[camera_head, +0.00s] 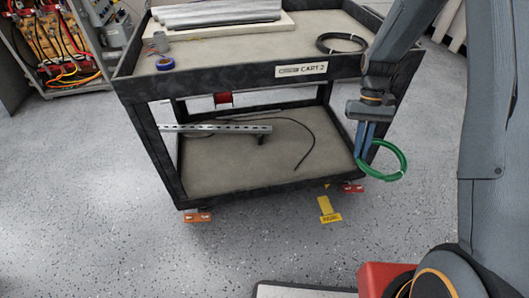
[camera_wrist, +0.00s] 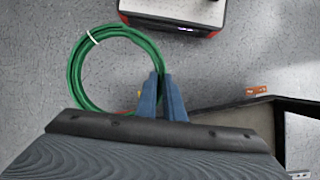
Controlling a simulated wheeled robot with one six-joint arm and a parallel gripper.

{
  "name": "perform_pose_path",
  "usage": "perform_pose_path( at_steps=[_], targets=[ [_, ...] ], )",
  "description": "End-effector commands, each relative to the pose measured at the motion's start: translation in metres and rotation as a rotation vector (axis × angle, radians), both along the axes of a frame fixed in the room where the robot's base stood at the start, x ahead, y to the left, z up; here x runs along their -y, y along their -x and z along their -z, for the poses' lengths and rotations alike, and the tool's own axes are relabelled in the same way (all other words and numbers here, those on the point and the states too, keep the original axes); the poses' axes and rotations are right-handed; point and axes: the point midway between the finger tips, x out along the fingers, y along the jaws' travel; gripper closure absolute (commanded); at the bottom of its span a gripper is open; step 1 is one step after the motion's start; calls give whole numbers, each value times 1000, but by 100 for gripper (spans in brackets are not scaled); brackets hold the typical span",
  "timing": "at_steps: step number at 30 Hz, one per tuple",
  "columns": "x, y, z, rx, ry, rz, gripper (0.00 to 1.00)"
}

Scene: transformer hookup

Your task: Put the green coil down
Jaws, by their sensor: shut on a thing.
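The green coil (camera_head: 402,172) is a ring of green cable held in front of the cart's right front corner, above the floor in the head view. My gripper (camera_head: 362,158) is shut on the coil's left side. In the wrist view the coil (camera_wrist: 74,62) hangs out to the left of my gripper (camera_wrist: 161,80), with a white tie on its upper left. The blue fingers pinch the coil's right edge. Nothing shows directly beneath the coil but grey speckled floor.
A black cart (camera_head: 303,70) labelled CART 2 has metal pipes (camera_head: 215,14), blue tape (camera_head: 165,63) and a black coil (camera_head: 341,43) on top. Its lower shelf (camera_head: 240,170) holds a slotted rail (camera_head: 215,128) and a black cable. A yellow floor marker (camera_head: 328,208) lies in front.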

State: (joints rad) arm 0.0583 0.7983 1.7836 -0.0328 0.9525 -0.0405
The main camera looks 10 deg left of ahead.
Motion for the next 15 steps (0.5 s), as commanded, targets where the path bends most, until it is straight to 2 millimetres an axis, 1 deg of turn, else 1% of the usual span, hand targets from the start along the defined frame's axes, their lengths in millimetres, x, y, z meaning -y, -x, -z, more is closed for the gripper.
perform_pose_path(
  at_steps=[1,11,15],
  targets=[
    [-2,-4,19,0,0,-2,100],
    [-12,-18,92,1,1,-36,100],
    [-16,-26,124,0,1,-73,100]
  ],
)
